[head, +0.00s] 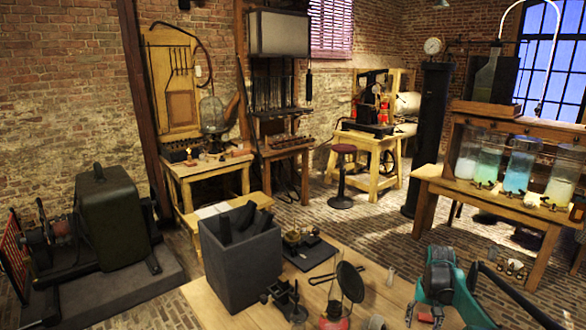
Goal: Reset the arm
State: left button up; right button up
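Neither of my grippers nor either of my arms shows clearly in the head view. Several glass jars with coloured contents stand in a row on a wooden stand at the right, among them a green one (488,163), a blue one (519,167) and a yellowish one (562,178). Small dark fittings sit along the stand's front edge (500,199). A larger dark glass vessel (494,76) stands on top of the stand.
A wooden table (385,296) in front bears a grey open box (240,262) with dark pieces in it, small instruments and a teal device (441,277). A stool (342,178) stands behind. Brick floor (395,235) between the tables is open.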

jog(key=s+a+r+n+t, duration=0.3)
jog(key=s+a+r, duration=1)
jog(key=s+a+f+n+t, duration=0.1)
jog(key=s+a, duration=0.3)
jog(key=s, duration=0.4)
jog(key=s+a+f+n+t, duration=0.1)
jog(key=s+a+f+t, duration=0.1)
jog(key=s, duration=0.6)
jog(key=shift+a+f+t, duration=0.3)
jog(key=shift+a+t, duration=0.3)
jog(key=shift+a, duration=0.55)
